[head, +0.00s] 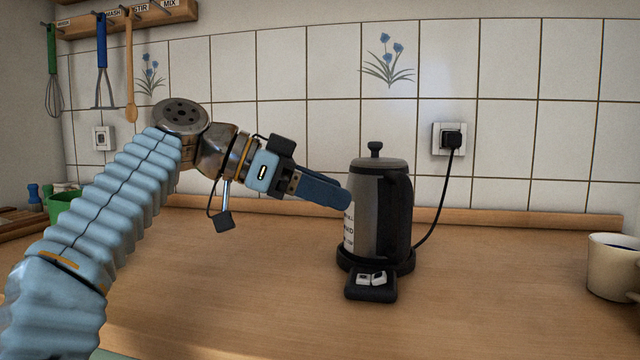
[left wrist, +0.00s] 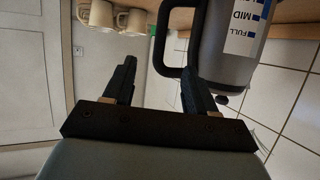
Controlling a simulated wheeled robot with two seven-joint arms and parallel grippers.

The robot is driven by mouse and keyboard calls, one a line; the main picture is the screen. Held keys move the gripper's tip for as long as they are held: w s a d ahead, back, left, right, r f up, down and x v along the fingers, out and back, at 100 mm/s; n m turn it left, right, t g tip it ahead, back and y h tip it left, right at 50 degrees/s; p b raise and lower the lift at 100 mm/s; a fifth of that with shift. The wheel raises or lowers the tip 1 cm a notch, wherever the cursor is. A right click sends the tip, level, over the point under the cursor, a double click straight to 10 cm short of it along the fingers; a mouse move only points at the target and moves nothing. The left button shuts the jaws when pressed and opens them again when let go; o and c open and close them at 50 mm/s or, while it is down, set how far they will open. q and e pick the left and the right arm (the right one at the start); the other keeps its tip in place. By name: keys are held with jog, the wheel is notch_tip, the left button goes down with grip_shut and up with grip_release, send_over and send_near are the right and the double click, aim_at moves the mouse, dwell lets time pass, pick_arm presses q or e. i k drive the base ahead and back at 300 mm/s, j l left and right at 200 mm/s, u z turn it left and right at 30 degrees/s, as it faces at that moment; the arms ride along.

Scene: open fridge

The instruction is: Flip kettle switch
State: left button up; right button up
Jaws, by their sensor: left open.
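The dark grey kettle (head: 366,190) stands upright on its round black base (head: 405,262), its handle towards the front right. In front of the base, a black switch box (head: 370,292) carries a pale switch (head: 372,279); I cannot tell its setting. My left gripper (head: 338,193) is beside the kettle's upper left side, above the switch, with its fingers pointing right. In the left wrist view, my left gripper (left wrist: 160,75) is open and empty, with the kettle (left wrist: 222,65) and its black handle (left wrist: 160,40) beyond the fingers. My right gripper is not in view.
A cord runs from the kettle to a wall plug (head: 451,139). A cream mug (head: 612,270) stands at the right edge. Utensils (head: 102,65) hang at the back left, above a green container (head: 62,205). The wooden counter (head: 480,300) is clear around the switch box.

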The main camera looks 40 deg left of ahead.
aim_at(377, 279)
jog(key=k+l, duration=0.25)
jog(key=l, duration=0.15)
jog(key=k+l, duration=0.25)
jog(key=l, duration=0.15)
jog(key=k+l, duration=0.25)
jog(key=l, duration=0.2)
jog(key=k+l, duration=0.3)
jog(key=l, duration=0.1)
